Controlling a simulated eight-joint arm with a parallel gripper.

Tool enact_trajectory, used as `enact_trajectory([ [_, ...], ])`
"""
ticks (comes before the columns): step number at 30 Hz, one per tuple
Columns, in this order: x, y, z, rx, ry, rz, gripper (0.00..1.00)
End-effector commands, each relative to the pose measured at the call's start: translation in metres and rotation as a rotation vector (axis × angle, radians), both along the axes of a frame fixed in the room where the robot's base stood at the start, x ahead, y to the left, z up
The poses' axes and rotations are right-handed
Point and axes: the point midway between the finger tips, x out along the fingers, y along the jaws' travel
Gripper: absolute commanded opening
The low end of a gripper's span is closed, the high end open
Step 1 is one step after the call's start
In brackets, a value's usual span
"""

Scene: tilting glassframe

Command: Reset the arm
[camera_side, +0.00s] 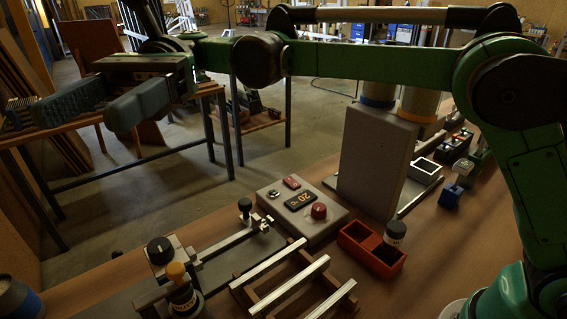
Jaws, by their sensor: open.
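My gripper (80,114) is at the upper left, held in the air at the end of my green arm. Its two thick grey fingers are spread apart, with nothing visible between them. It is left of and well above the workbench items, apart from all of them. A wooden frame with pale metal strips (293,280) lies on the workbench (425,260) at the bottom middle. My arm crosses the top of the view, and its base is at the lower right.
A grey control box (327,222) with a red button, a clamp-like fixture (238,240) with black knobs, and an orange bin (358,243) stand on the bench. A tall grey block (370,160) rises behind the bin. A side table (150,141) stands behind my gripper.

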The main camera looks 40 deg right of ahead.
Motion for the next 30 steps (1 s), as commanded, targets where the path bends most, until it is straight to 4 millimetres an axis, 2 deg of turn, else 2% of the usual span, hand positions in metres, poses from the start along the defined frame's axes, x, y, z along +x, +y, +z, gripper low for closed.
enact_trajectory([
  [4,0.002,-0.012,-0.012,-0.041,-0.174,-0.126,0.58],
  [7,0.004,-0.032,-0.033,-0.106,-0.416,-0.243,0.58],
  [11,0.006,-0.074,-0.069,-0.232,-0.799,-0.328,0.58],
  [14,0.005,-0.115,-0.099,-0.351,-1.106,-0.312,0.58],
  [18,-0.001,-0.179,-0.137,-0.542,-1.516,-0.162,0.58],
  [22,-0.010,-0.231,-0.162,-0.704,-1.802,0.074,0.58],
  [25,-0.015,-0.258,-0.174,-0.790,-1.936,0.250,0.58],
  [30,-0.019,-0.278,-0.182,-0.853,-2.027,0.418,0.58],
])
